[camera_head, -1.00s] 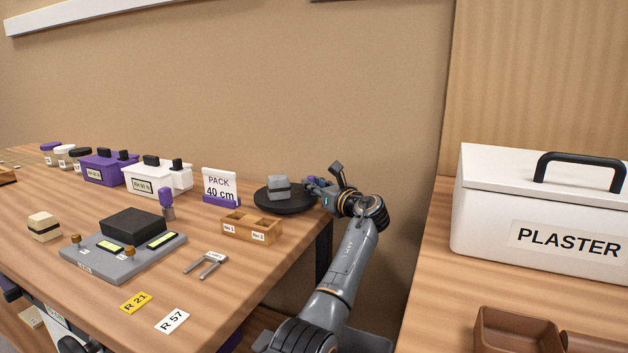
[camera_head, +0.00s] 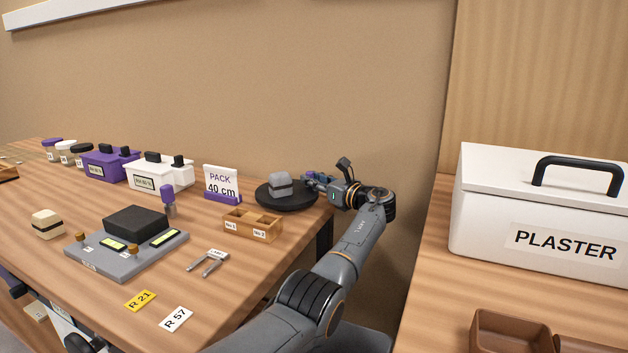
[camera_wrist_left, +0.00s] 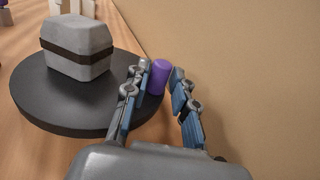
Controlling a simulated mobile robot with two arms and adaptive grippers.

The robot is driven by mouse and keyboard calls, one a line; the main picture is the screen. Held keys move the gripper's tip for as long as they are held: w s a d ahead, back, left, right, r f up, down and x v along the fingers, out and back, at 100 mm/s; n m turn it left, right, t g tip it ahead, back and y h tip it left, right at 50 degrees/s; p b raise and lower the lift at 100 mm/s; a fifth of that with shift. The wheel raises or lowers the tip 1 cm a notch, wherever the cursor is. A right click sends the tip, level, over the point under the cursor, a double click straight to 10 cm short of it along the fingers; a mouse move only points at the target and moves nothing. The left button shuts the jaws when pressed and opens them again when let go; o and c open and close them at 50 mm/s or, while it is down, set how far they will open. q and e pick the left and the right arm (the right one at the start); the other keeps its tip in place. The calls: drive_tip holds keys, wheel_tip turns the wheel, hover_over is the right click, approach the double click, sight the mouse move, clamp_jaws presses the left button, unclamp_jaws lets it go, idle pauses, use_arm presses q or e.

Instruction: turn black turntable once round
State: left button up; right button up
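The black turntable (camera_head: 287,204) is a round dark disc near the far right corner of the wooden bench. It also shows in the left wrist view (camera_wrist_left: 70,115). A grey block (camera_head: 281,184) with a dark band sits on it, also in the left wrist view (camera_wrist_left: 77,47). A purple knob (camera_wrist_left: 158,77) stands at the turntable's rim. My left gripper (camera_head: 316,177) reaches in at the rim's far right. In the left wrist view its two fingers (camera_wrist_left: 160,82) flank the knob closely and appear shut on it. My right gripper is out of view.
A wooden two-part tray (camera_head: 253,228) and a PACK 40 cm sign (camera_head: 222,183) stand left of the turntable. A wall (camera_head: 330,90) rises close behind. A white PLASTER box (camera_head: 540,215) stands on the right bench, across a gap.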

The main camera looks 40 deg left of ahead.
use_arm(q)
drive_tip(key=shift+o, duration=0.8)
wheel_tip(320, 180, up, 10)
